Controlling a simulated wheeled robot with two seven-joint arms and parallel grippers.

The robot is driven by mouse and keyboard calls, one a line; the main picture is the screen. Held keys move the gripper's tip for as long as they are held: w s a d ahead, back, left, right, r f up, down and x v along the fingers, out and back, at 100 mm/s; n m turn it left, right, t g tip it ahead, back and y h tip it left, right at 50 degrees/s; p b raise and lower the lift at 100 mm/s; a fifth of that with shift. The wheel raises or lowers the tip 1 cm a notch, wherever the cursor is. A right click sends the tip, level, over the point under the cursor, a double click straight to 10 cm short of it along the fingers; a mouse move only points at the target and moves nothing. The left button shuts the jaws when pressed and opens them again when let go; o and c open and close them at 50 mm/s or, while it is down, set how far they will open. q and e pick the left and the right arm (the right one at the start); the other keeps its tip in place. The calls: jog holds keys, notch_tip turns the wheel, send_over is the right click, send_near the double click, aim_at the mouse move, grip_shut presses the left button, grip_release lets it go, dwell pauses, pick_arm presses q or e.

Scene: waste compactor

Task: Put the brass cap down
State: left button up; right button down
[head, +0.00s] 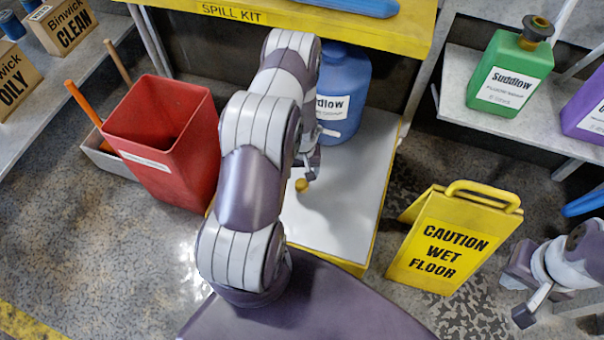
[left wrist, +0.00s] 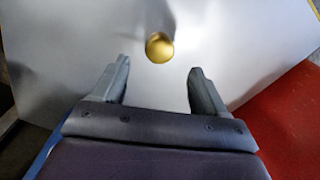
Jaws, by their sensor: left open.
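The brass cap (head: 301,185) is a small round gold piece over the pale top of a low yellow-edged platform (head: 345,215). It also shows in the left wrist view (left wrist: 159,47), just beyond my fingertips and roughly midway between them, touching neither finger. It looks to be on the platform top, but I cannot be sure of contact. My left gripper (head: 313,165) is open and empty right by the cap; its spread fingers show in the left wrist view (left wrist: 157,68). My right gripper (head: 514,299) is at the lower right, fingers apart and empty, away from the cap.
A blue jug (head: 345,90) stands on the platform behind my left gripper. A red bin (head: 165,145) is left of it; a yellow wet-floor sign (head: 447,240) is right. A yellow shelf (head: 380,35) overhangs the back. The platform's right front is clear.

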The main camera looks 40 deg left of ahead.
pick_arm(q)
jog(key=d+r+m+p, duration=0.15)
jog(key=d+r, duration=0.25)
jog(key=r, duration=0.6)
jog(key=d+r+m, duration=0.2)
jog(key=d+r, duration=0.1)
jog(key=r, duration=0.7)
jog(key=s+d+r+m+t, duration=0.1)
jog(key=s+d+r+m, duration=0.3)
jog(key=s+d+r, duration=0.4)
notch_tip(320, 180, up, 4)
jog(key=shift+s+f, duration=0.15)
jog(key=shift+s, duration=0.9)
pick_arm(e)
notch_tip(320, 180, up, 2)
jog(key=shift+r, duration=0.2)
pick_arm(q)
jog(key=shift+s+m, duration=0.1)
jog(key=shift+m, duration=0.15)
pick_arm(e)
jog(key=shift+s, duration=0.15)
